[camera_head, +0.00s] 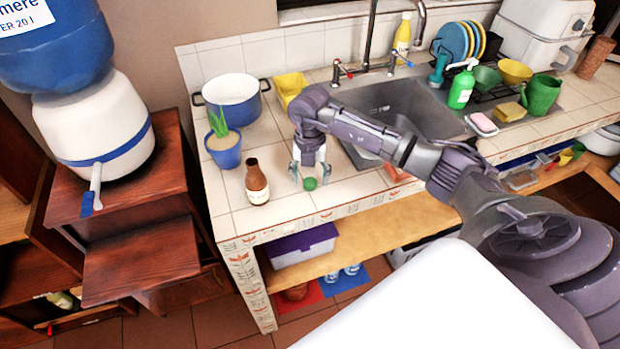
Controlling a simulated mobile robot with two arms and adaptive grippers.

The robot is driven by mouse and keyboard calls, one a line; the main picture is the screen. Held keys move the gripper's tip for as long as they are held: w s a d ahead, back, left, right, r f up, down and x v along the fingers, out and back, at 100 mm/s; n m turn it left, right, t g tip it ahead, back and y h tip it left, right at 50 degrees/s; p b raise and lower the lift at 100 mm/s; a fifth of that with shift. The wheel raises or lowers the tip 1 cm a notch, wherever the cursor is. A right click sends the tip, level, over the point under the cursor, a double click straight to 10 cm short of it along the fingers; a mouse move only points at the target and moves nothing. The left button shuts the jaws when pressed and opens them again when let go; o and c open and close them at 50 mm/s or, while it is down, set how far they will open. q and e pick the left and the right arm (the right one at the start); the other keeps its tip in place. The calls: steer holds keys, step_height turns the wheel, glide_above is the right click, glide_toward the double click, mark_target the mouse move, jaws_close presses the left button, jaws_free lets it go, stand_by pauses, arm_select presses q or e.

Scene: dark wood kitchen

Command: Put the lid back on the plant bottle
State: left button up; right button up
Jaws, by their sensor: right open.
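A brown bottle (257,183) with a pale label stands upright on the tiled counter near its front left corner. A small green lid (310,184) is at the counter surface to the right of the bottle. My right gripper (310,177) reaches down over the lid with its fingers open, one on each side of it. Whether the fingers touch the lid cannot be told. My left gripper is not in the picture.
A blue plant pot (226,155) stands just behind the bottle, with a white and blue cooking pot (233,98) behind it. A yellow container (290,88) is near the wall. The sink (405,120) lies to the right. The counter's front edge (330,210) is close to the lid.

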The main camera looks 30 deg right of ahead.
steer(key=shift+f, duration=0.8)
steer(key=shift+c, duration=0.2)
steer(key=c, duration=0.8)
steer(key=shift+r, duration=0.1)
steer(key=shift+w+r+b, duration=0.1)
steer(key=shift+r+b, duration=0.2)
steer(key=shift+r, duration=0.3)
step_height(320, 180, up, 3)
steer(key=shift+f+b, duration=0.1)
steer(key=shift+b, duration=0.5)
steer(key=s+d+r+b, duration=0.2)
steer(key=d+r, duration=0.5)
steer(key=d, duration=0.4)
steer(key=shift+d+b, duration=0.3)
steer(key=shift+b, duration=0.35)
